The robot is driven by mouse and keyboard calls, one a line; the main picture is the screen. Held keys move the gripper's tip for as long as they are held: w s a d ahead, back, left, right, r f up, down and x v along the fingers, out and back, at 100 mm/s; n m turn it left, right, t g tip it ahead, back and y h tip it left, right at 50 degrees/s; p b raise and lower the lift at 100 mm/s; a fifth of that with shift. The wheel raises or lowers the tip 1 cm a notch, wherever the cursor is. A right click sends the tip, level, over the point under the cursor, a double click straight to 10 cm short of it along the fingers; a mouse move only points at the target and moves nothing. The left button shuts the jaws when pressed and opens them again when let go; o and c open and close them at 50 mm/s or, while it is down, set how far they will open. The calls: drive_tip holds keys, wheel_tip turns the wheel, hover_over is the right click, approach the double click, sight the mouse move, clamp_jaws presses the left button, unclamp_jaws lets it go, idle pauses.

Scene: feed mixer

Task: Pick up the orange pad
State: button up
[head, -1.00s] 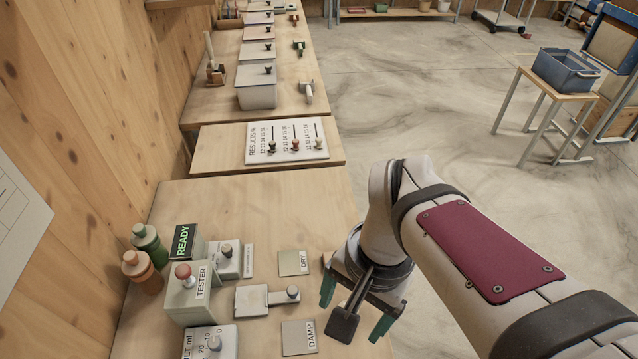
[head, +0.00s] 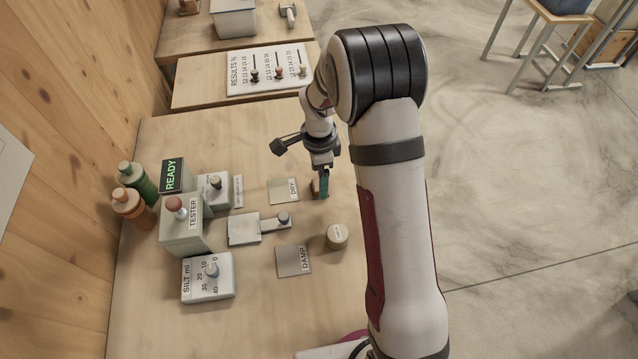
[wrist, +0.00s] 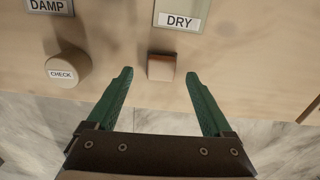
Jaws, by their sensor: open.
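The orange pad (wrist: 161,68) is a small block with a brown-orange side and a paler face. It rests on the wooden bench near its edge, beside the DRY plate (wrist: 181,14). In the wrist view it lies between and slightly beyond my open fingertips, with gaps on both sides. In the head view only a small orange-brown part of the pad (head: 314,187) shows beside a green finger. My gripper (wrist: 158,76) is open with nothing held. In the head view my gripper (head: 323,187) points down over the bench, partly hidden by my wrist.
A round CHECK piece (wrist: 68,72) sits close by, with the DAMP plate (head: 294,261) beside it. The TESTER box (head: 186,226), a SILT box (head: 208,277) and two bottles (head: 133,192) stand to the left. The bench edge and open floor lie to the right.

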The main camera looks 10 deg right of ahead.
wheel_tip(320, 180, down, 3)
drive_tip(key=shift+f, duration=0.1)
drive_tip(key=shift+w, duration=0.1)
clamp_jaws()
idle(0.3)
drive_tip(key=shift+r, duration=0.2)
wheel_tip(320, 180, up, 4)
drive_tip(key=shift+f, duration=0.15)
drive_tip(key=s+d+r, duration=0.5)
drive_tip(key=d+r, duration=0.2)
drive_tip(key=d, duration=0.3)
drive_tip(key=shift+s+d, duration=0.2)
drive_tip(key=shift+s, duration=0.1)
